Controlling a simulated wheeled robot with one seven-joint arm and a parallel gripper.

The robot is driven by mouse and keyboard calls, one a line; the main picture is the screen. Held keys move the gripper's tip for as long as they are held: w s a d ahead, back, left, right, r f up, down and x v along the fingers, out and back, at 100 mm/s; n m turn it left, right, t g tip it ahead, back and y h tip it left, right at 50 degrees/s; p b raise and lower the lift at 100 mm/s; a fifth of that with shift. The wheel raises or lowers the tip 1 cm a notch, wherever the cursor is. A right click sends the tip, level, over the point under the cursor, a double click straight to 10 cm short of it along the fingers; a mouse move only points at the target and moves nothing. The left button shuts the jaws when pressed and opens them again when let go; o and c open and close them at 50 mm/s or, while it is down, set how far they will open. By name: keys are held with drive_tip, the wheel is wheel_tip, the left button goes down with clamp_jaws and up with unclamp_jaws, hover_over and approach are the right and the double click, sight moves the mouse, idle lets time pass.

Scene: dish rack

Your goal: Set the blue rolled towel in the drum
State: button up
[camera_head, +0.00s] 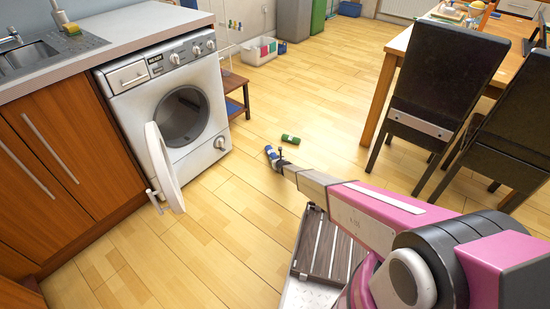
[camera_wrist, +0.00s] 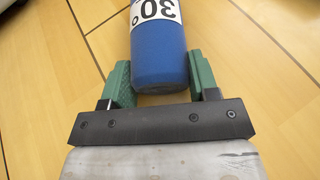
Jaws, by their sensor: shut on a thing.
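The blue rolled towel (camera_wrist: 160,62) is a blue cylinder with a white band and black marks in the wrist view. It lies between the green fingers of my gripper (camera_wrist: 158,75), which is shut on it. In the head view the blue towel (camera_head: 269,151) shows at the tip of my arm, over the wooden floor. The drum (camera_head: 183,116) is the dark round opening of the white washing machine (camera_head: 195,160) to the left. The machine's round door (camera_head: 165,167) stands open toward the room. My gripper is to the right of the drum and apart from it.
A small wooden stool (camera_head: 232,82) stands beside the machine. Dark chairs (camera_head: 436,80) and a table (camera_head: 398,43) are at the right. The floor (camera_head: 225,220) before the machine is clear.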

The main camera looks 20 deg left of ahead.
drive_tip(key=shift+f, duration=0.3)
drive_tip(key=o, duration=1)
